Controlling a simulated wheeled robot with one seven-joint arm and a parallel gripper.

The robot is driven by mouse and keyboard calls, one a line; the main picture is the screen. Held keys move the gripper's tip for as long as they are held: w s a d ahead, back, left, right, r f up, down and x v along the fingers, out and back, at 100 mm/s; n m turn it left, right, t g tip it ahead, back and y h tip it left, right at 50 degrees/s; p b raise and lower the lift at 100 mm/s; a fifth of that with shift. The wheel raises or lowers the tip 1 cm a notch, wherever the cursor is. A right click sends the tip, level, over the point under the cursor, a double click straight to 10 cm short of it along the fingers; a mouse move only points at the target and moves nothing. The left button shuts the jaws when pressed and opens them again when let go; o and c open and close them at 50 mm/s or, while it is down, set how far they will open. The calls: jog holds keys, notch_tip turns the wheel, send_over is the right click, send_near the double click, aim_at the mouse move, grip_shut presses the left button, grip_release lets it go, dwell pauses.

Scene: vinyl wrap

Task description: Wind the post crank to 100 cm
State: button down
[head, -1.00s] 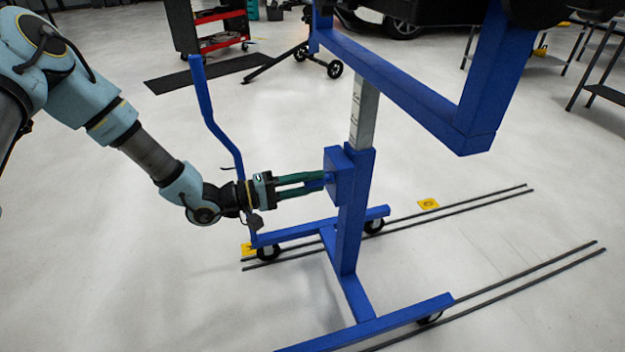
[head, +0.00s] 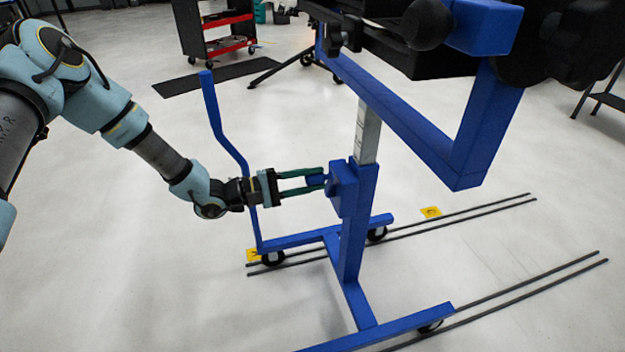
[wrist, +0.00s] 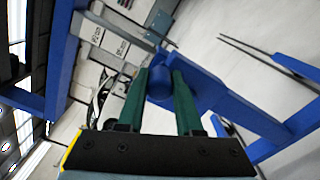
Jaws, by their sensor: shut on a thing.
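The blue post (head: 357,235) stands upright on a wheeled blue base, with a grey inner post (head: 367,130) showing above its sleeve. The grey post carries small marks in the head view and pale label marks in the wrist view (wrist: 112,43); I cannot read a height. A blue crank housing (head: 350,190) sits on the sleeve's left side. My gripper (head: 318,180) reaches in from the left. Its green fingers are shut on the blue crank handle (wrist: 160,84), which shows as a rounded cylinder between the fingertips in the wrist view. The crank arm is mostly hidden.
The blue upper frame (head: 400,110) carries dark parts above the post. A bent blue upright bar (head: 228,140) passes close to my wrist. Dark rails (head: 500,205) lie along the floor. A red-and-black cart (head: 215,35) stands behind. Open floor lies at front left.

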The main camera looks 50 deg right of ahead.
jog(key=shift+w+d+r, duration=0.1)
jog(key=shift+w, duration=0.05)
jog(key=c, duration=0.6)
grip_release()
jog(key=shift+o, duration=0.2)
jog(key=v, duration=1.1)
